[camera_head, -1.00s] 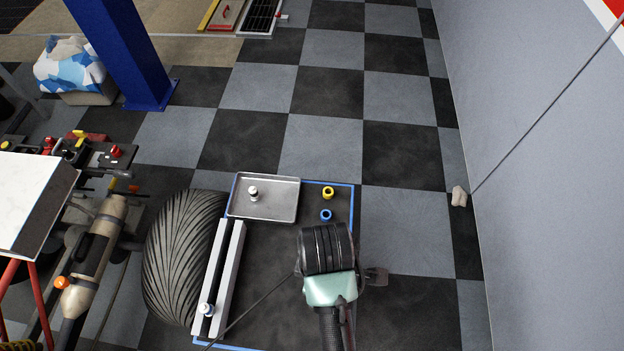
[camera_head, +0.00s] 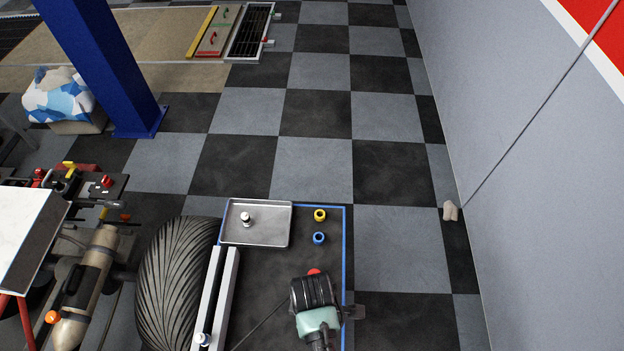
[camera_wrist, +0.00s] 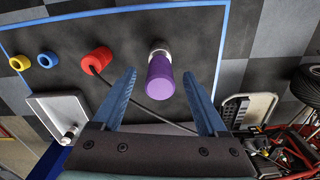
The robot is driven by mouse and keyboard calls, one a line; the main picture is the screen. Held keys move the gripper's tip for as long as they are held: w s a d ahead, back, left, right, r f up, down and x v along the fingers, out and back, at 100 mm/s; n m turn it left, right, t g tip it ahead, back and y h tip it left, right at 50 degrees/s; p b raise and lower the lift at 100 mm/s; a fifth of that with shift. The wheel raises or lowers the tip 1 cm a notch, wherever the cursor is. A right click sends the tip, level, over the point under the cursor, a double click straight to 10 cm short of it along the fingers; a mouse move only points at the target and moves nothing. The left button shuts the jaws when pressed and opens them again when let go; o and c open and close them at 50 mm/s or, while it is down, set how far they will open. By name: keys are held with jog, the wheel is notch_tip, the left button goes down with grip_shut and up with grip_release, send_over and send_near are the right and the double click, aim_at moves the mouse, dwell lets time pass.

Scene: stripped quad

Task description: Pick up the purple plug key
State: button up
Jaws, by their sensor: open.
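The purple plug key (camera_wrist: 160,79) shows in the wrist view as a purple cylinder with a silver metal end, on the dark mat (camera_wrist: 215,32). My gripper (camera_wrist: 159,76) is open, with one blue finger to the left of the key and one to the right. The key appears between the fingertips, and I cannot tell how far below them it is. In the head view my arm covers the spot and the key is hidden.
A metal tray (camera_head: 270,229) holds a small silver piece. White rails (camera_head: 222,300) and a tire (camera_head: 172,285) stand left of the mat (camera_head: 270,275).

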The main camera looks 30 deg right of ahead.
jog(key=shift+f, duration=0.9)
grip_shut()
